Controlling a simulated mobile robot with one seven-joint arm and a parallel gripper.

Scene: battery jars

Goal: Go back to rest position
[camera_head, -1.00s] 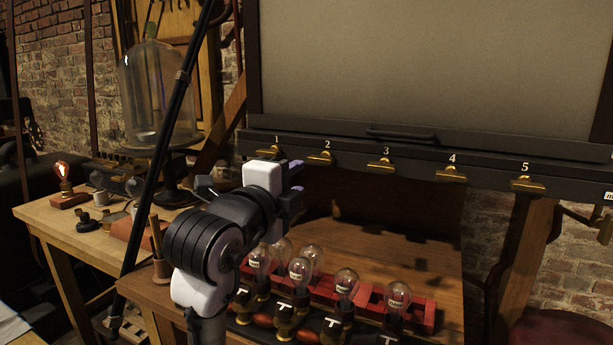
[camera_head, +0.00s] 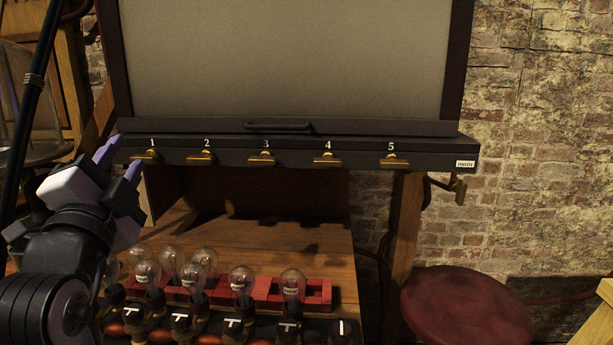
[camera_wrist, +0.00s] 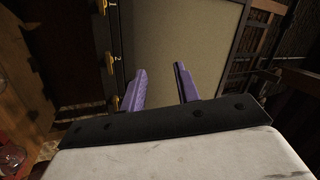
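My gripper (camera_head: 122,160) is at the left of the head view, in front of the left end of the dark rail (camera_head: 300,150) and near the brass switch numbered 1 (camera_head: 146,157). Its two purple fingers stand apart with nothing between them. In the wrist view the fingers (camera_wrist: 160,85) point toward the grey panel (camera_wrist: 195,35), with a clear gap between them. The brass switches also show along the left in the wrist view (camera_wrist: 109,62). My arm hides part of the bench's left side in the head view.
Several glass bulbs (camera_head: 241,283) stand at the bench front by a red rack (camera_head: 318,292). The wooden bench top (camera_head: 270,240) behind them is bare. A glass bell jar (camera_head: 15,95) is at far left. A round dark red stool (camera_head: 468,305) stands at right, and a brass handle (camera_head: 460,190) hangs beside the rail.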

